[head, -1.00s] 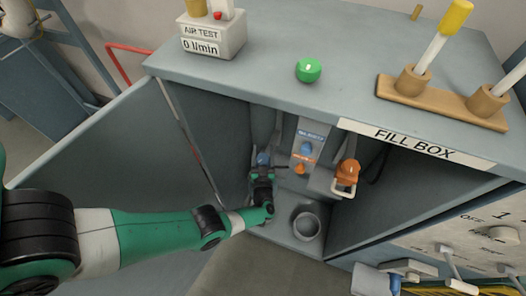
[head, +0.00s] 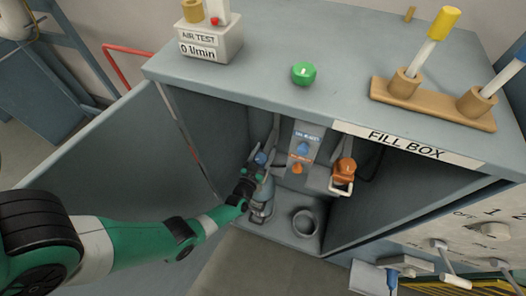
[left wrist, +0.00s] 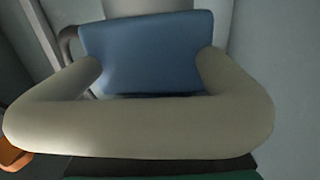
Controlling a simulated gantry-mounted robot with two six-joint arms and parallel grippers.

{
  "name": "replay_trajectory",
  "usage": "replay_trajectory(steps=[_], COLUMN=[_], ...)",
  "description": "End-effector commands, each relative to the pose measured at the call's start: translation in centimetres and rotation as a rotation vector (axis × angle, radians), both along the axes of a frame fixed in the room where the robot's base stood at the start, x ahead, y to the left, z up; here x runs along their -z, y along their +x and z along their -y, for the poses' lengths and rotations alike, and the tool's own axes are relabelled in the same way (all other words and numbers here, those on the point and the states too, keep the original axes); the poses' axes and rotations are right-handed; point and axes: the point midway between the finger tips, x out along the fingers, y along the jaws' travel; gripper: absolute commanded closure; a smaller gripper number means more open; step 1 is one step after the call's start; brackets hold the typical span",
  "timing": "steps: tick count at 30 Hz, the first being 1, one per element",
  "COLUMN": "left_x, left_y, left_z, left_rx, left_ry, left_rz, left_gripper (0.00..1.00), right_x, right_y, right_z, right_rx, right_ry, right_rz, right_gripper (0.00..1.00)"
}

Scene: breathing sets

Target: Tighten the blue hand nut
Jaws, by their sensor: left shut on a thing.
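The blue hand nut (head: 262,158) is at the upper left inside the open fill box, partly hidden by my left gripper (head: 253,171). In the left wrist view the blue part (left wrist: 145,50) fills the upper middle, with a thick beige loop (left wrist: 140,125) in front of it. My left gripper is shut on the blue hand nut. Its fingertips are hard to make out in either view. A grey cylinder (head: 263,200) stands upright just below it. My right gripper is not in view.
An orange fitting (head: 345,170) with a white loop hangs to the right. A label panel (head: 304,143) with blue and orange knobs is between them. An empty round holder (head: 305,223) is on the box floor. The open door (head: 120,150) stands at left.

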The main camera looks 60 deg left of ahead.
Motion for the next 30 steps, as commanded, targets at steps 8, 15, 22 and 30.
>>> replay_trajectory(steps=[8,15,22,30], left_x=[0.04,-0.04,-0.06,-0.04], left_y=[0.13,0.2,0.21,0.22], left_z=[0.14,0.26,0.27,0.27], left_rx=[0.092,0.113,0.113,0.113], left_ry=[0.002,0.001,0.0,0.001], left_rz=[0.002,0.002,0.002,0.002], left_gripper=[0.9,0.9,0.9,0.05], right_x=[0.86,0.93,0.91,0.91], right_y=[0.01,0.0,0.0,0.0], right_z=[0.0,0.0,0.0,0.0], right_rx=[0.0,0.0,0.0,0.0], right_ry=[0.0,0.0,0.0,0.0], right_rz=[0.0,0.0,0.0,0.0], right_gripper=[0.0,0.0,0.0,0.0])
